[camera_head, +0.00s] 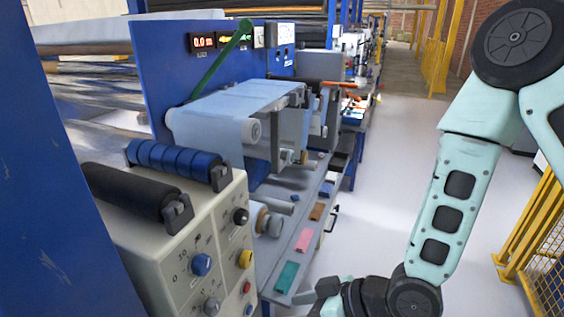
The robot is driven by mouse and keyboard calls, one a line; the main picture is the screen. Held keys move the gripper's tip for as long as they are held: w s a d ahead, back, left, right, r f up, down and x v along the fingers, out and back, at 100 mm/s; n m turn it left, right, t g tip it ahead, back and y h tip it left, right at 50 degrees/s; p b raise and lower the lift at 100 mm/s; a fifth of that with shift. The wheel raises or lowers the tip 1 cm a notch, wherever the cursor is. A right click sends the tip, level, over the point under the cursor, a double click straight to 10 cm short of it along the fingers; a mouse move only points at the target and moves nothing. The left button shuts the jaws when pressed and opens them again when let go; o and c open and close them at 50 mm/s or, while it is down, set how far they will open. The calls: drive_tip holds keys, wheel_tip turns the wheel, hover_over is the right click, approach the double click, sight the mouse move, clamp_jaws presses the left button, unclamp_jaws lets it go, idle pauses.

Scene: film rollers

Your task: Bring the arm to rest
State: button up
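My arm shows on the right in the head view, a pale teal link with black joints that runs from the top right down to the bottom middle. My gripper (318,291) is at the bottom edge, to the right of the machine's lower shelf. Only a grey part of it shows, and its fingers cannot be made out clearly. I cannot tell whether it holds anything.
A blue film machine (160,75) with film rollers (215,115) stands at left. A control box (215,235) with knobs is in front. Coloured blocks lie on the lower shelf (268,287). A yellow fence (535,235) stands at right. The grey floor (375,200) between is clear.

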drive_tip(key=s+d+r+m+g+h, duration=0.2)
drive_tip(key=s+d+r+g+h, duration=0.1)
drive_tip(key=s+d+r+h, duration=0.7)
wheel_tip(320, 180, up, 3)
drive_tip(key=shift+s+d+r+b, duration=0.1)
drive_tip(key=shift+s+d+b, duration=0.35)
drive_tip(key=shift+d, duration=0.25)
idle(0.7)
